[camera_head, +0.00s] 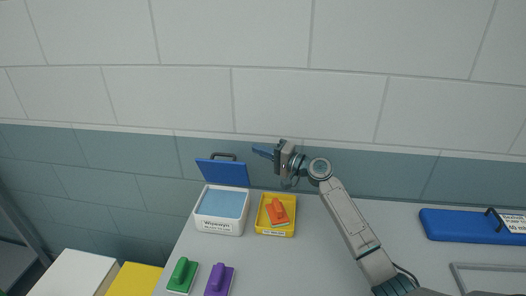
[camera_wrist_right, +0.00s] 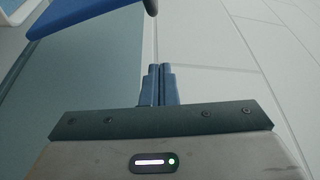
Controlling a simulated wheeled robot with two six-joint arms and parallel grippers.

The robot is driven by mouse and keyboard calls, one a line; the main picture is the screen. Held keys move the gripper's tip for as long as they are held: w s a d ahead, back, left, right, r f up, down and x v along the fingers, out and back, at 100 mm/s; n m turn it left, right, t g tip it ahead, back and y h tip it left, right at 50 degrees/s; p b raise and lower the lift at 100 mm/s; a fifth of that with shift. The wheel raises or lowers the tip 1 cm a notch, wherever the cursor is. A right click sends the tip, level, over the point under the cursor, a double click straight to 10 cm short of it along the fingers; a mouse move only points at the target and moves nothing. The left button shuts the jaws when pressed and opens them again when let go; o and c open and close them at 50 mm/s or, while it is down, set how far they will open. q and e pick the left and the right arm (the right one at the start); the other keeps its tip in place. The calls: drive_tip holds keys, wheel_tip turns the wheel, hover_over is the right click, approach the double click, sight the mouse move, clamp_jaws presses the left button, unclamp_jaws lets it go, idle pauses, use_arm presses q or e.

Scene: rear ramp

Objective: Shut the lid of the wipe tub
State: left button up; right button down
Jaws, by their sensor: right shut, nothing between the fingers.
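The wipe tub (camera_head: 219,226) is a white box with a label on its front, standing at the back left of the table. Its blue lid (camera_head: 222,172) is open and tilted up at the back, with a dark handle (camera_head: 223,156) on its upper edge. The lid's edge also shows at the top left of the right wrist view (camera_wrist_right: 85,17). My right gripper (camera_head: 256,152) is shut and empty, raised to the right of the lid and apart from it. Its closed fingers show in the right wrist view (camera_wrist_right: 159,84). My left gripper is not in view.
A yellow tray (camera_head: 289,229) holding an orange-red brush (camera_head: 277,211) stands right of the tub. Green (camera_head: 182,274) and purple (camera_head: 219,279) brushes lie in front. A blue lid-like panel (camera_head: 450,225) lies at the right. A wall stands close behind the table.

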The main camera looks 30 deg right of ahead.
sight(226, 167)
drive_tip(key=f+p+x, duration=0.1)
drive_tip(key=p+x, duration=0.1)
drive_tip(key=x, duration=0.5)
drive_tip(key=s+a+p, duration=0.2)
drive_tip(key=s, duration=0.1)
drive_tip(key=shift+s+f, duration=0.1)
drive_tip(key=shift+s, duration=0.05)
drive_tip(key=shift+s, duration=0.1)
